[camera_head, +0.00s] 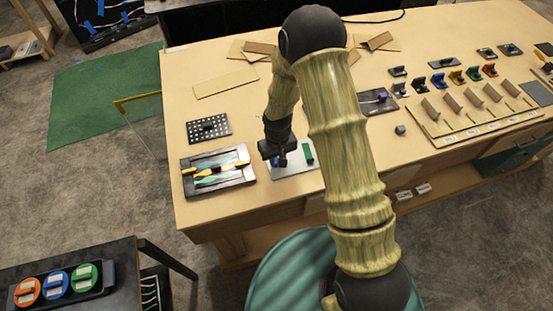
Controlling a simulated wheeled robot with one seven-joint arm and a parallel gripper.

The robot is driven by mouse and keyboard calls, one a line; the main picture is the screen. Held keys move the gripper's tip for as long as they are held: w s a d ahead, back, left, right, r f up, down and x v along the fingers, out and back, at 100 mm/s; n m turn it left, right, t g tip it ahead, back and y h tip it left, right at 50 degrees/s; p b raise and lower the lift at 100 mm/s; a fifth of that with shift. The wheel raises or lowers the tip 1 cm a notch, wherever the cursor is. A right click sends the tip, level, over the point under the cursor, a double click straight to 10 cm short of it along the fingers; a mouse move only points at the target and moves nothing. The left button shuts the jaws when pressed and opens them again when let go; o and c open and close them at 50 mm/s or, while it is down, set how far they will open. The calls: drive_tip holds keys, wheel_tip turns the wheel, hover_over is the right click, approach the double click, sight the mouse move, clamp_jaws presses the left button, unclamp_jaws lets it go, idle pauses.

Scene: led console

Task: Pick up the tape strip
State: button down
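My gripper (280,160) points down over a light grey plate (290,173) near the table's front edge. Its fingers are small and dark here, and I cannot tell whether they are open or shut. A small blue piece (276,161) shows right at the fingertips; I cannot tell whether it is held, touched or only behind them. A green strip (308,153) lies on the plate just right of the gripper. No label shows which piece is the tape strip. Part of the plate is hidden by my gripper and arm.
A tray with coloured-handled tools (218,172) sits left of the plate, with a black perforated block (208,128) behind it. Coloured clips and a wooden rack (480,108) fill the right side. Loose cardboard pieces (226,83) lie at the back. My arm hides the table's middle.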

drive_tip(key=shift+r, duration=0.1)
wheel_tip(320, 180, up, 10)
drive_tip(key=b, duration=0.3)
idle(0.6)
wheel_tip(320, 180, up, 4)
drive_tip(key=p, duration=0.3)
idle(0.5)
drive_tip(key=shift+w+d+f, duration=0.1)
drive_tip(key=shift+f, duration=0.1)
